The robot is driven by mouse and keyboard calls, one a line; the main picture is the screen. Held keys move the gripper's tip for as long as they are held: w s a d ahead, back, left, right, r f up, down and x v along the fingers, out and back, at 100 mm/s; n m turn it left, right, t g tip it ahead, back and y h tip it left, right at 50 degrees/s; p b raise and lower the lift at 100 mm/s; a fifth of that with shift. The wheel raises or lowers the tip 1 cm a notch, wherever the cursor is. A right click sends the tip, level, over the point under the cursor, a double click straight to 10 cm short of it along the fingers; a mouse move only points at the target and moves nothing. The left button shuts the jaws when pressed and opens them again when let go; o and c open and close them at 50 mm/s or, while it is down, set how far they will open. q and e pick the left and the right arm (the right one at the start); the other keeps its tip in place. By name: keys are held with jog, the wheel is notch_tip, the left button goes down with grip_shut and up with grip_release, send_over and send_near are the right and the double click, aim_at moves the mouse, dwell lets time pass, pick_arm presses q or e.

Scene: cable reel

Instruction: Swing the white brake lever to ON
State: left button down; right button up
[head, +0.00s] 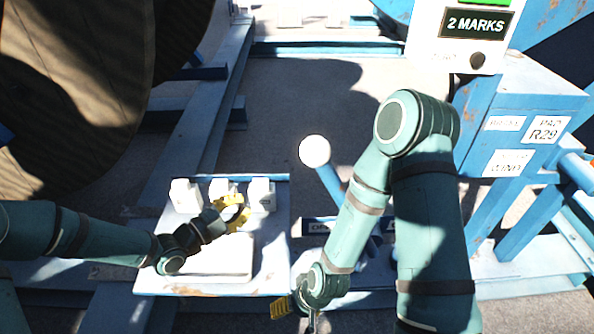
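The brake lever shows as a white ball knob (315,151) on a blue shaft (332,183) that slopes down to the right behind my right arm. Its base is mostly hidden; a dark label strip (317,227) there is only partly readable. My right gripper (283,307) is at the bottom edge, below the lever and apart from the knob. Only a yellow finger part shows clearly, so its opening cannot be told. My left gripper (238,214) is over the white tray, left of the lever, with its yellow fingers apart and nothing seen between them.
The pale tray (276,270) holds several white blocks (262,194) along its back and a flat white slab. A large wooden reel (70,90) stands at the left. A blue frame with labels (525,110) and a "2 MARKS" panel (476,24) stand at the right.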

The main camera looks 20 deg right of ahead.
pick_arm(q)
jog(key=r+m+g+h, duration=0.1)
jog(key=m, duration=0.2)
jog(key=s+d+r+m+g+h, duration=0.1)
jog(key=r+m, duration=0.1)
jog(key=m, duration=0.1)
jog(key=r+m+g+h, duration=0.1)
jog(key=r+m+h, duration=0.1)
jog(key=m, duration=0.1)
jog(key=shift+s+d+g+b, duration=0.15)
jog(key=shift+s+g+b, duration=0.05)
jog(key=shift+g+b, duration=0.2)
jog(key=x, duration=1.4)
jog(key=shift+r, duration=0.1)
